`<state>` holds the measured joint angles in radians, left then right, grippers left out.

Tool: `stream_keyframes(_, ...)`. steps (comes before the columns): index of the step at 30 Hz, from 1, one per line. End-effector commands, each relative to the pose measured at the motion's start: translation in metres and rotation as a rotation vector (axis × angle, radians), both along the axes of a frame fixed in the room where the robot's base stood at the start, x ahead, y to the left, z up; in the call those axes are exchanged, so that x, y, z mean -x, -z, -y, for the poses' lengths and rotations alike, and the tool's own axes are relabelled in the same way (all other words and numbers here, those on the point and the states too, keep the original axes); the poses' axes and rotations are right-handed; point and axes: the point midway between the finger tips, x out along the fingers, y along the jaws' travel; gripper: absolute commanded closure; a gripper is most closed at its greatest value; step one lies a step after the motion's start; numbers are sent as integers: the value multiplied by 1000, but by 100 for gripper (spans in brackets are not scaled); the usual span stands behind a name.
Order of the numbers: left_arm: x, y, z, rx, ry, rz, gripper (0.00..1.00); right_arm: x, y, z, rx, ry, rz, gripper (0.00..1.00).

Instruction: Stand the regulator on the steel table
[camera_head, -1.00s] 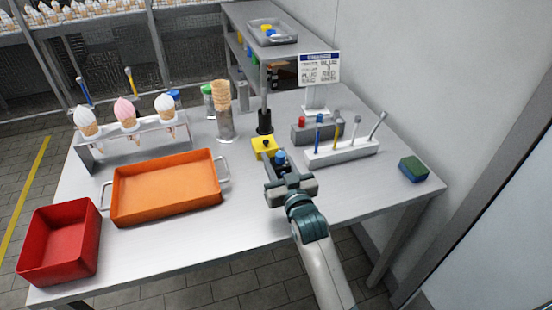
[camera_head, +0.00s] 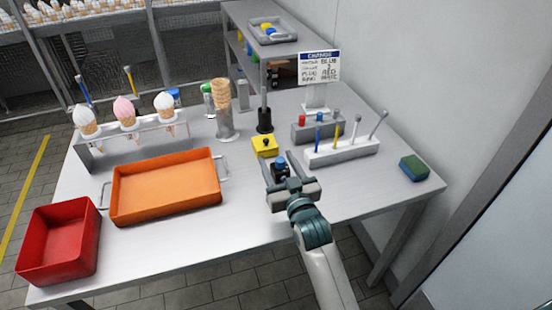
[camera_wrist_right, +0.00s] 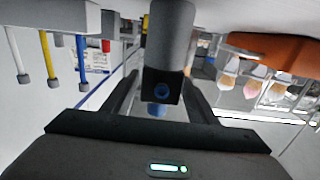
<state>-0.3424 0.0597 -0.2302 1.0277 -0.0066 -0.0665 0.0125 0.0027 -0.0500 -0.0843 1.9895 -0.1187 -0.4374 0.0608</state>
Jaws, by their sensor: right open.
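The regulator (camera_head: 281,169), a small dark body with a blue knob on top, stands upright on the steel table (camera_head: 250,215) near its middle. In the right wrist view, where the table is at the top, the regulator (camera_wrist_right: 168,45) shows as a grey cylinder and dark block with the blue knob at the lower end. My right gripper (camera_head: 281,168) is open, with one finger on each side of the regulator. I see no clear contact between the fingers and it. My left gripper is not in view.
A yellow block (camera_head: 265,146) and a black-based rod (camera_head: 265,122) stand just behind. A white tool rack (camera_head: 343,153) and green-blue sponge (camera_head: 414,168) are to the right. An orange tray (camera_head: 165,188), red bin (camera_head: 58,243) and cone stand (camera_head: 135,138) are left. The front strip is clear.

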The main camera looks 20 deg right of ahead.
Motion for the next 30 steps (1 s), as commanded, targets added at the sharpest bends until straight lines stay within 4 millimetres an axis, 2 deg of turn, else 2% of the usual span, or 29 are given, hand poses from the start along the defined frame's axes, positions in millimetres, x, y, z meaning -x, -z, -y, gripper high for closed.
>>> stream_keyframes(9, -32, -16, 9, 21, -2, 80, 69, 59, -3, 3, 2, 1, 7, 47)
stream_keyframes(15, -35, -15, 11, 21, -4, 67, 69, 88, -5, 4, 2, 1, 9, 47)
stream_keyframes(21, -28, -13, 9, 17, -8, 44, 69, 100, -6, 4, 2, 1, 11, 47)
stream_keyframes(30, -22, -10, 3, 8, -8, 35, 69, 102, -7, 4, 2, 1, 11, 47)
